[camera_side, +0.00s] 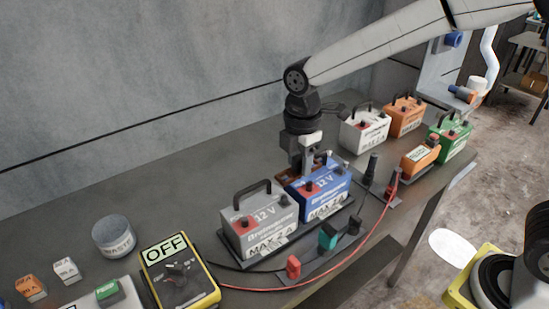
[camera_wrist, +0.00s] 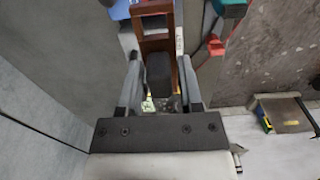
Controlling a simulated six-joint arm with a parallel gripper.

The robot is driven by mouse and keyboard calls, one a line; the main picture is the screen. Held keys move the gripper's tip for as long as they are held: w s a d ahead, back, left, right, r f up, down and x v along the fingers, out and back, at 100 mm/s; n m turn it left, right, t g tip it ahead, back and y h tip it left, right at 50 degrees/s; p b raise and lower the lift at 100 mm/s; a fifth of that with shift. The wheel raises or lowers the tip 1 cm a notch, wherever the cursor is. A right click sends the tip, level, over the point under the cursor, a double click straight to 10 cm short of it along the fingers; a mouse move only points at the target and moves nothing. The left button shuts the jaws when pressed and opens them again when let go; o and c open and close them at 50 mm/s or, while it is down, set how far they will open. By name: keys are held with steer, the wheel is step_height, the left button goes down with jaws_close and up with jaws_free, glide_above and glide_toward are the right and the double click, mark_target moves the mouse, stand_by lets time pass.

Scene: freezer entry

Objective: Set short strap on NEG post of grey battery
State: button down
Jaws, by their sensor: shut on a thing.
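The grey battery (camera_side: 258,222), with a black handle, stands on a dark tray beside the blue battery (camera_side: 325,192). A red cap shows on the grey battery's top; I cannot tell which post is NEG. My gripper (camera_side: 306,168) points down behind and above the blue battery, to the right of the grey one. It is shut on a copper-brown piece with a dark grip block, which looks like the short strap (camera_side: 314,174). In the wrist view, the strap (camera_wrist: 187,85) shows between the fingers (camera_wrist: 160,85). Its far end and any contact with a post are unclear.
A yellow OFF device (camera_side: 180,275) and a waste tub (camera_side: 114,236) stand at left. White (camera_side: 364,132), orange (camera_side: 405,115) and green (camera_side: 449,135) batteries stand at the right. A red cable crosses the front.

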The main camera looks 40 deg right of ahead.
mark_target(299, 175)
steer(key=shift+f, duration=0.15)
steer(key=shift+f, duration=1.85)
steer(key=shift+f, duration=1.4)
stand_by(1.0)
steer(key=shift+c, duration=0.9)
jaws_free()
steer(key=shift+r, duration=3.9)
steer(key=shift+d, duration=0.1)
